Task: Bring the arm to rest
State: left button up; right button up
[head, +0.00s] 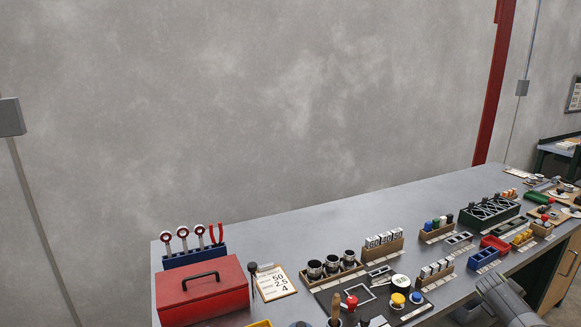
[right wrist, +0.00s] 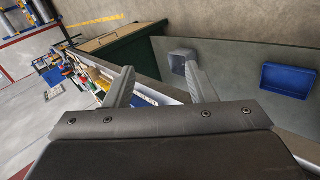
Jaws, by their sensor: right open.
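My right gripper (right wrist: 159,69) shows in the right wrist view with its two grey fingers spread apart and nothing between them. Past the fingers lie a bench side, a dark green cabinet (right wrist: 115,50) and a crowd of small items to the left. In the head view, a grey part of my right arm (head: 505,302) shows at the lower right, in front of the workbench edge. Its fingers cannot be made out there. My left gripper is not in view.
The grey workbench (head: 300,238) carries a red toolbox (head: 202,291), a blue tool rack (head: 194,257), a wooden cup holder (head: 331,276) and a green crate (head: 489,213). A blue bin (right wrist: 288,79) shows at the right of the right wrist view. The bench's back strip is clear.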

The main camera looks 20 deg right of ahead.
jog(key=s+d+f+n+t, duration=0.1)
jog(key=s+f+n, duration=0.15)
jog(key=s, duration=0.65)
jog(key=s+d+f+n, duration=0.15)
jog(key=s+f, duration=0.25)
jog(key=s, duration=0.6)
jog(key=s+d+f+n+t, duration=0.15)
jog(key=s+f, duration=0.25)
jog(key=s, duration=0.5)
jog(key=s+a+f+m+g+y, duration=0.1)
jog(key=s+a+f+y, duration=0.1)
jog(key=a+f, duration=0.9)
jog(key=s+a+f+m+y, duration=0.2)
jog(key=a+f, duration=0.8)
jog(key=a, duration=0.2)
jog(key=a+f+y+b, duration=0.1)
jog(key=a+f, duration=0.3)
jog(key=a, duration=0.7)
jog(key=a+f+m+y+b, duration=0.1)
jog(key=a+f, duration=0.4)
jog(key=a, duration=0.6)
jog(key=a+f+y+b, duration=0.2)
jog(key=a+f, duration=0.3)
jog(key=a, duration=0.6)
jog(key=shift+s+a+f, duration=0.15)
jog(key=shift+s+a, duration=0.1)
jog(key=shift+a, duration=0.05)
